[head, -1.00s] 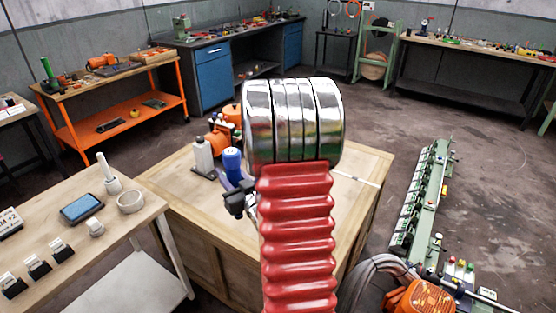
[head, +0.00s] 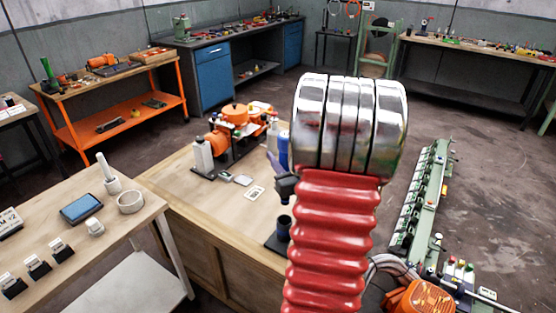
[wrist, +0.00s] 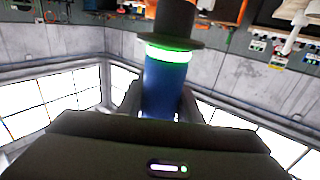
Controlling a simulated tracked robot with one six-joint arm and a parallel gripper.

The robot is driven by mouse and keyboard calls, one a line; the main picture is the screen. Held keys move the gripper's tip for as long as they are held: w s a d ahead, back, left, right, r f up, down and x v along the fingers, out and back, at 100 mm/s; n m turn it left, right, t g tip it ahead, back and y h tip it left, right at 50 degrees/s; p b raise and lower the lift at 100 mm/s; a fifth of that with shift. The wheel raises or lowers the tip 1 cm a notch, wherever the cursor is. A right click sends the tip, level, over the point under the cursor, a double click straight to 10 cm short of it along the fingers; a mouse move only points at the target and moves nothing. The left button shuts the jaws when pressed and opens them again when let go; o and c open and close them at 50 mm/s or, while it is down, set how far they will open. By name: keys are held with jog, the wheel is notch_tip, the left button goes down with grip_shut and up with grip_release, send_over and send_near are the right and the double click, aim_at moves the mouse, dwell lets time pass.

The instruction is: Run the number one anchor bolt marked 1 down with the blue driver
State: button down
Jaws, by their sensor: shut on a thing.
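The blue driver (head: 283,152) is in my gripper (head: 286,184), above the wooden workbench top. In the wrist view the blue driver (wrist: 166,88) stands between the two fingers of my gripper (wrist: 160,104), with a lit green ring and a dark collar at its far end. My gripper is shut on its blue body. An orange machine (head: 236,116) on a dark base stands at the back of the workbench, left of the driver. The anchor bolt and its number 1 mark cannot be made out. My red arm hides the right part of the workbench.
A white bottle (head: 203,155) stands at the machine's left. A white card (head: 255,193) lies on the workbench (head: 205,195), and a dark cup-like holder (head: 283,229) stands near its front. A green rail unit (head: 418,205) stands right.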

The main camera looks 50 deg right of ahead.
jog(key=shift+r, duration=0.1)
notch_tip(320, 180, down, 17)
jog(key=shift+r, duration=0.2)
dwell(1.6)
jog(key=shift+f, duration=0.15)
dwell(0.6)
jog(key=c, duration=1.2)
grip_release()
jog(key=shift+f, duration=0.15)
jog(key=v, duration=1.3)
jog(key=shift+s+a+f, duration=0.1)
jog(key=shift+s+a, duration=0.05)
jog(key=shift+s, duration=0.2)
